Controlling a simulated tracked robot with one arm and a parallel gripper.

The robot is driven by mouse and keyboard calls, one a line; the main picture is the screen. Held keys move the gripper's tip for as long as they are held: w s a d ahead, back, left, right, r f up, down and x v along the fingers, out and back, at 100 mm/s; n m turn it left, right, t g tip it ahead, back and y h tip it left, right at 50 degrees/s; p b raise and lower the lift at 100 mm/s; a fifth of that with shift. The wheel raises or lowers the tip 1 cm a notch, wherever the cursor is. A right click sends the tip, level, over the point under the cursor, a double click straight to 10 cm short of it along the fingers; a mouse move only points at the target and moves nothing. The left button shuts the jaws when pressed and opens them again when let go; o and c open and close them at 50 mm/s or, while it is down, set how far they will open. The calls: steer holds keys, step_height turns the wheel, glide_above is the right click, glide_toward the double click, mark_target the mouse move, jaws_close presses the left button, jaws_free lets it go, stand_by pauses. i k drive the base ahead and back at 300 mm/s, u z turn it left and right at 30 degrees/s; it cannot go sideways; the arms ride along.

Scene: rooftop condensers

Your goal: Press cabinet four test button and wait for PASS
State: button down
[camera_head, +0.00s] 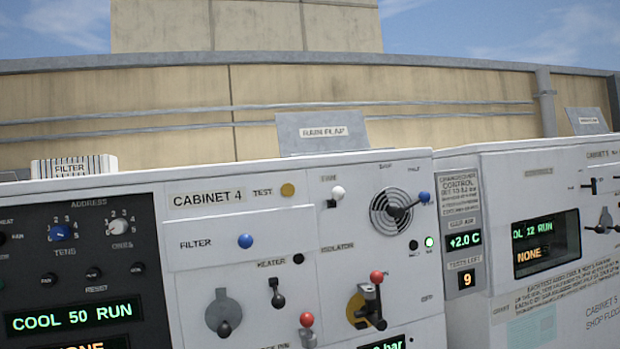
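The cabinet labelled CABINET 4 (207,197) stands in the middle of the view, with a white front panel. Its yellow-brown round test button (288,190) sits right of the word TEST, near the panel's top. The cabinet's dark display (72,316) at lower left reads COOL 50 RUN, and a second line below it, partly cut off, reads NONE. A narrow side panel (466,279) shows TESTS LEFT 9 and +2.0 C. A green light (429,242) is lit at the panel's right. No PASS text shows. My gripper is not in view.
Near the button are a blue filter knob (245,241), a white-knobbed lever (337,193), a blue-knobbed damper lever (424,197) and a red-knobbed isolator lever (376,277). A raised rain flap (321,132) stands on top. Cabinet 5 (490,180) is at right.

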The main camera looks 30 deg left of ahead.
mark_target(288, 189)
steer(key=u, duration=0.2)
steer(key=i, duration=0.9)
steer(key=u, duration=0.65)
steer(key=k, duration=0.85)
steer(key=u, duration=0.15)
steer(key=i, duration=0.9)
steer(key=z, duration=0.05)
